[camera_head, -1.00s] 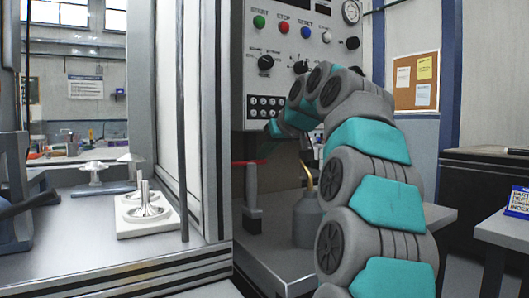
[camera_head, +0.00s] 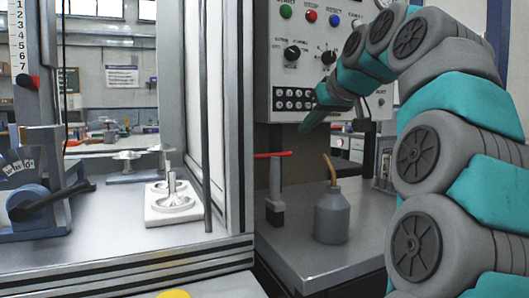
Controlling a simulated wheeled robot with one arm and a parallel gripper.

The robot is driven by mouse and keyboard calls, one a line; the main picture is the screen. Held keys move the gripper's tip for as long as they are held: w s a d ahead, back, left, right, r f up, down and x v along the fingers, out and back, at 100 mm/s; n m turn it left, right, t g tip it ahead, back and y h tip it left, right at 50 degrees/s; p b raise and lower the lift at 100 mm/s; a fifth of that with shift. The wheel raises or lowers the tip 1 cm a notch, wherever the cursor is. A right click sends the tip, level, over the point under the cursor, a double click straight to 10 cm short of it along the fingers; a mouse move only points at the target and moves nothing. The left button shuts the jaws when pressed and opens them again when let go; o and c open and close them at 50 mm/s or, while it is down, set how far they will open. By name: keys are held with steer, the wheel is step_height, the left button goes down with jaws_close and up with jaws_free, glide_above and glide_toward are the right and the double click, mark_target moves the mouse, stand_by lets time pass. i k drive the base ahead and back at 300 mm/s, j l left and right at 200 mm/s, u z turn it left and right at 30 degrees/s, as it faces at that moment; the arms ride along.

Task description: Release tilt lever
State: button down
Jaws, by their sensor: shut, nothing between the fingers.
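A grey-blue fixture (camera_head: 38,190) with a tilt scale (camera_head: 18,165) stands at the left edge. A black lever (camera_head: 58,197) sticks out of its round blue hub, sloping up to the right. It looks like the tilt lever, though no label shows. My gripper (camera_head: 309,124) is the teal tapered tip of my arm, in front of the control panel. It is shut and empty, pointing down and left, well to the right of the lever and touching nothing visible. Its fingers are small and hard to make out.
A white block with a round part (camera_head: 160,215) sits on the bench inside the frame. A grey post (camera_head: 275,205) with a red handle (camera_head: 272,155) and an oil can (camera_head: 331,218) stand on the right bench. The frame's upright (camera_head: 230,120) stands between lever and gripper.

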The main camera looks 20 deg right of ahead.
mark_target(21, 213)
steer(key=k+l, duration=0.1)
steer(key=k, duration=0.9)
